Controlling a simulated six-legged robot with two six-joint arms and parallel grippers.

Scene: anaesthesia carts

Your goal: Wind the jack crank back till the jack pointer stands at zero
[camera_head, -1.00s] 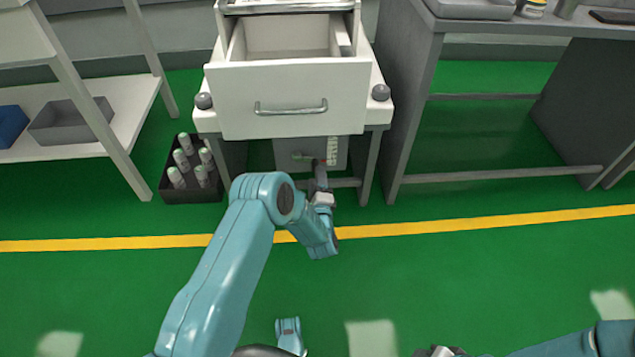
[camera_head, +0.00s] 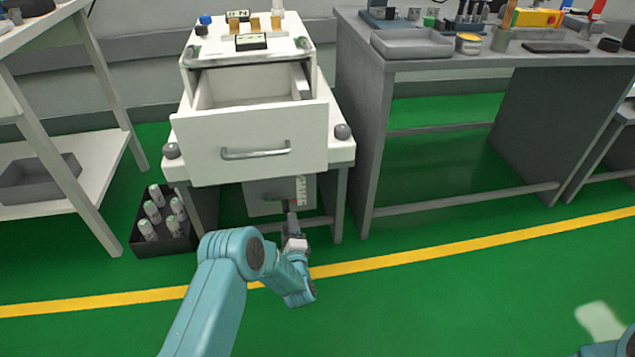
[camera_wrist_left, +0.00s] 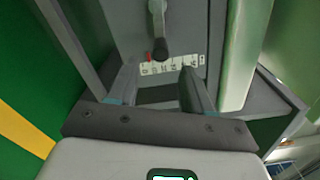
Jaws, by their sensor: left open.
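The jack panel (camera_head: 255,200) sits low under the cart, below its open drawer. The crank (camera_wrist_left: 158,28) sticks out from it in the left wrist view, its dark grip ending just above the scale. A white numbered scale (camera_wrist_left: 172,65) is on the panel; it also shows in the head view (camera_head: 301,188). The red pointer (camera_wrist_left: 150,57) is by the scale's left end; I cannot read its value. My left gripper (camera_head: 291,219) is open in front of the panel. In the left wrist view its fingers (camera_wrist_left: 160,78) are apart, with the crank grip beyond the gap between them. My right gripper is out of view.
The white cart (camera_head: 250,145) has its drawer pulled out above my left gripper. A black crate of bottles (camera_head: 142,245) stands on the floor to its left. A grey bench (camera_head: 362,130) stands close on the right. The green floor in front is clear.

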